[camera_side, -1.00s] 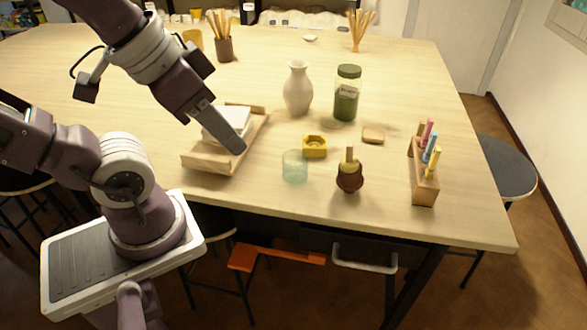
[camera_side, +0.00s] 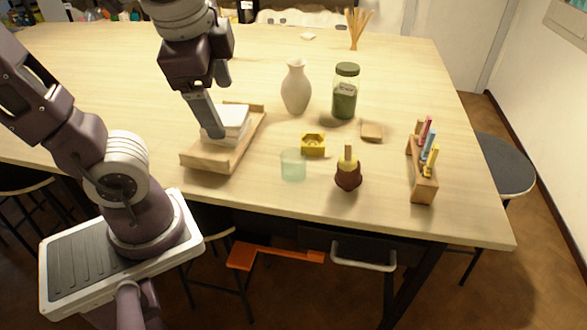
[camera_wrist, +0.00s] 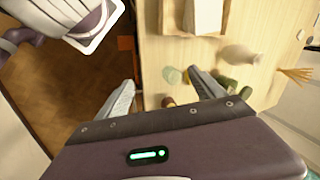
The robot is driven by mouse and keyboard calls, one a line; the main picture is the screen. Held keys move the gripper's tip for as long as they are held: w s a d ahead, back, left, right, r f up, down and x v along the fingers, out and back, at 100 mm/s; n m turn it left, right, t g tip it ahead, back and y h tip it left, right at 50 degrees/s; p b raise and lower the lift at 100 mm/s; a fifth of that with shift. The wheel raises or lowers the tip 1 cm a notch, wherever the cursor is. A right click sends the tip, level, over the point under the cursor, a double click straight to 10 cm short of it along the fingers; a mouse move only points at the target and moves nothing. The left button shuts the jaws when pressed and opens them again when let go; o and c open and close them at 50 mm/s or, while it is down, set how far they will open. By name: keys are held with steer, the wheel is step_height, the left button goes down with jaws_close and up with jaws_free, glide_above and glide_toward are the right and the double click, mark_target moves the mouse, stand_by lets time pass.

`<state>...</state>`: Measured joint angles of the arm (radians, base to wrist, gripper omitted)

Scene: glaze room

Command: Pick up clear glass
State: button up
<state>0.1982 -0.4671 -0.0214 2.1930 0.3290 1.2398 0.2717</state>
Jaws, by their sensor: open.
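The clear glass (camera_side: 293,165) is a pale greenish tumbler standing upright near the front edge of the table, in front of a yellow block. It also shows in the wrist view (camera_wrist: 172,75), small, near the left fingertip side of the right finger. My gripper (camera_side: 216,108) is above the tray with white slabs, left of the glass and higher than it. The gripper and the glass are apart.
A wooden tray (camera_side: 247,153) with white slabs (camera_side: 233,121) lies left of the glass. Around the glass are a yellow block (camera_side: 313,144), a dark red bulb-shaped object (camera_side: 348,176), a pale vase (camera_side: 296,88) and a green jar (camera_side: 345,92). A marker rack (camera_side: 422,182) stands at right.

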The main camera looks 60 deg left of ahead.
mark_target(292, 158)
steer(key=w+m+t+y, duration=0.3)
steer(key=w+m+y, duration=0.6)
steer(key=w+m, duration=0.65)
steer(key=shift+m, duration=0.65)
steer(key=f, duration=0.6)
steer(key=s+f, duration=0.1)
steer(key=f, duration=1.3)
steer(key=shift+s+d+f, duration=0.15)
steer(key=shift+s, duration=0.15)
steer(key=x, duration=0.7)
steer(key=shift+s+a+f, duration=0.1)
steer(key=shift+a, duration=0.1)
steer(key=c, duration=1.7)
